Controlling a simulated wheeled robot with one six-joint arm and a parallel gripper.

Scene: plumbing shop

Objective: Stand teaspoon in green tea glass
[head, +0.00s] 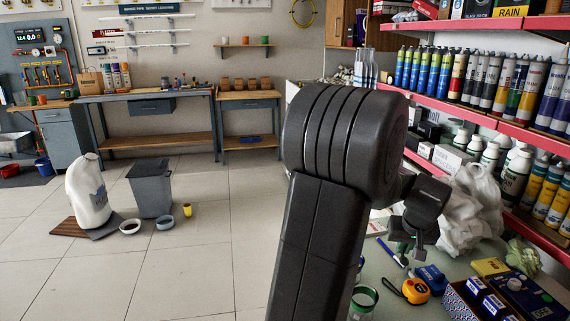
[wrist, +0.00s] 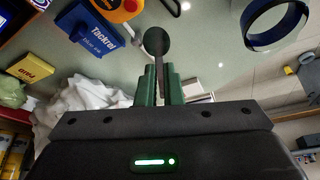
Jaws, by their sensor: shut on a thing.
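My gripper (wrist: 157,72) is shut on a teaspoon (wrist: 156,42) in the wrist view. Its green fingers hold the thin handle, and the dark round bowl sticks out past the fingertips. The spoon is clear of the glass. The green tea glass (head: 364,298) stands on the table at the bottom of the head view, partly cut off by my arm. In the head view my gripper (head: 408,249) hangs above the table, to the right of and beyond the glass.
A yellow tape measure (head: 415,290), a blue box (head: 431,278) and a yellow box (head: 491,267) lie right of the glass. A blue pen (head: 390,252) lies behind. A white plastic bag (head: 470,215) stands at the back, beside shelves of bottles and cans.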

